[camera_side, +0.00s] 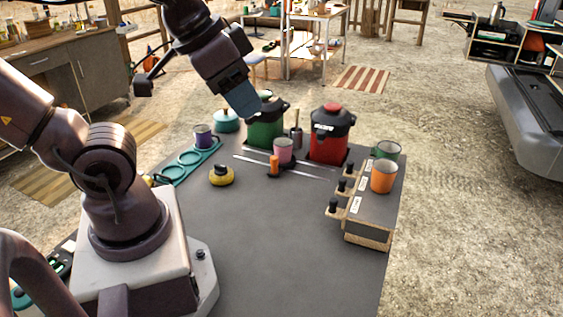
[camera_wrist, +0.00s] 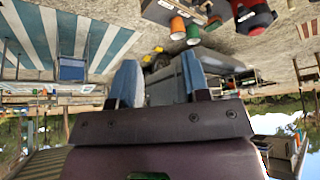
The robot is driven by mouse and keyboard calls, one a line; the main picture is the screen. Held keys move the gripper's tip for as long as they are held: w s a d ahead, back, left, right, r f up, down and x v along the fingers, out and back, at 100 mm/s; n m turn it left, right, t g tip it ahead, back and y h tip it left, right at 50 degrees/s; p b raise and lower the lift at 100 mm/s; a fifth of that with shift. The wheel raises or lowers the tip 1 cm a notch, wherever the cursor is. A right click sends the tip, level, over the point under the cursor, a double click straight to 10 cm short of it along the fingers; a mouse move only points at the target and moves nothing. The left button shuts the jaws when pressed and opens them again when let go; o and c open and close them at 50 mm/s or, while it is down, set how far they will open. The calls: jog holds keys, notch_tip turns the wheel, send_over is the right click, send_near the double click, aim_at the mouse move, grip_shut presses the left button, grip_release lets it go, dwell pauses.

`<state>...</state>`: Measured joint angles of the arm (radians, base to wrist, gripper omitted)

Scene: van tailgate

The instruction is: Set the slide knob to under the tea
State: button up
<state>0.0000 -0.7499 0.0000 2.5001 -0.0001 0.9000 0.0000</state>
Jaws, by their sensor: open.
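The orange slide knob (camera_side: 273,165) stands upright on a dark slider across thin silver rails (camera_side: 310,175), in front of the two dispensers. A green dispenser (camera_side: 264,133) is at the left and a red dispenser (camera_side: 329,136) at the right. The red one has a pale label too small to read, so I cannot tell which is tea. A pink mug (camera_side: 283,150) is just behind the knob, between the dispensers. My gripper (camera_side: 243,102) is high above the table, left of the green dispenser's lid and apart from the knob. In the wrist view its blue fingers (camera_wrist: 162,82) are apart and empty.
On the right, a box (camera_side: 375,215) with several black levers carries an orange cup (camera_side: 383,176) and a green cup (camera_side: 387,149). A yellow-black round item (camera_side: 221,176), a teal tray (camera_side: 185,168) with a purple mug (camera_side: 202,135) and a teal pot (camera_side: 227,120) are left. The front table is clear.

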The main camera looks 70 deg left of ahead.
jog(key=shift+o, duration=0.4)
jog(key=shift+o, duration=0.4)
jog(key=shift+f, duration=0.1)
jog(key=n+g+y, duration=0.4)
jog(key=n, duration=1)
send_near(274, 159)
jog(key=x, duration=1.2)
jog(key=shift+a, duration=0.1)
